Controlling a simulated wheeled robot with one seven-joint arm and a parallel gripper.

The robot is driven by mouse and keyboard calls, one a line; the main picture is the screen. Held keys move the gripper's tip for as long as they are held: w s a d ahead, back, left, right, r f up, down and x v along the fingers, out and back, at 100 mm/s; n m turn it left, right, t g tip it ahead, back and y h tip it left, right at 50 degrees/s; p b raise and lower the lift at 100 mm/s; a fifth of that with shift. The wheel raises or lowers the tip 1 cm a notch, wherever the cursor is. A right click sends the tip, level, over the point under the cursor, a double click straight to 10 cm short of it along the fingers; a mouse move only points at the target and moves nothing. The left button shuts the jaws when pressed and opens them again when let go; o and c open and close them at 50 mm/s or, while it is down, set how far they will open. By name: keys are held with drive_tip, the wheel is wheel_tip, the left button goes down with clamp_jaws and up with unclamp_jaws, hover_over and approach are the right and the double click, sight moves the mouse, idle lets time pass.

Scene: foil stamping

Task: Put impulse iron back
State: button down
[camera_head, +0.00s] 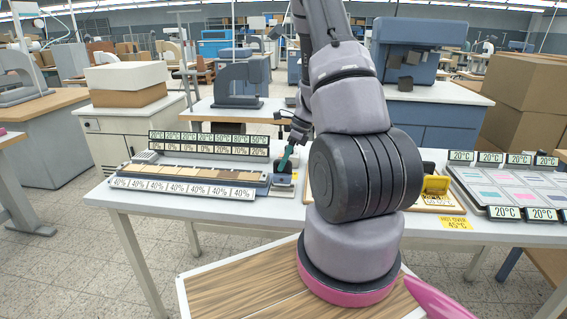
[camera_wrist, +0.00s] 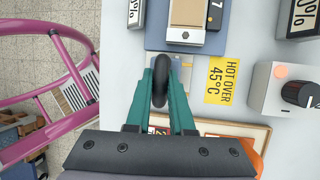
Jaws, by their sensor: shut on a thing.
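My gripper (camera_wrist: 161,75) has teal fingers, closed on a black rounded part, which I take to be the handle of the impulse iron (camera_wrist: 160,82). The rest of the iron is hidden below it. In the head view my gripper (camera_head: 287,160) is at the right end of the long labelled sample panel (camera_head: 200,178), and the iron cannot be made out there. In the wrist view a small grey plate lies just right of the fingers, with a yellow "HOT OVER 45°C" label (camera_wrist: 222,80) beside it. I cannot tell whether the iron touches the table.
A wood-framed board (camera_wrist: 240,131) lies under the gripper's lower edge. A white box with a black knob (camera_wrist: 285,90) stands to the right. A blue base with a tan-topped block (camera_wrist: 188,18) is at the top. A yellow piece (camera_head: 436,185) and a swatch tray (camera_head: 500,190) are on the table's right.

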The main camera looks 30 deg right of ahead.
drive_tip(key=shift+f, duration=0.15)
drive_tip(key=shift+f, duration=0.35)
drive_tip(key=shift+f, duration=0.1)
drive_tip(key=c, duration=0.8)
unclamp_jaws()
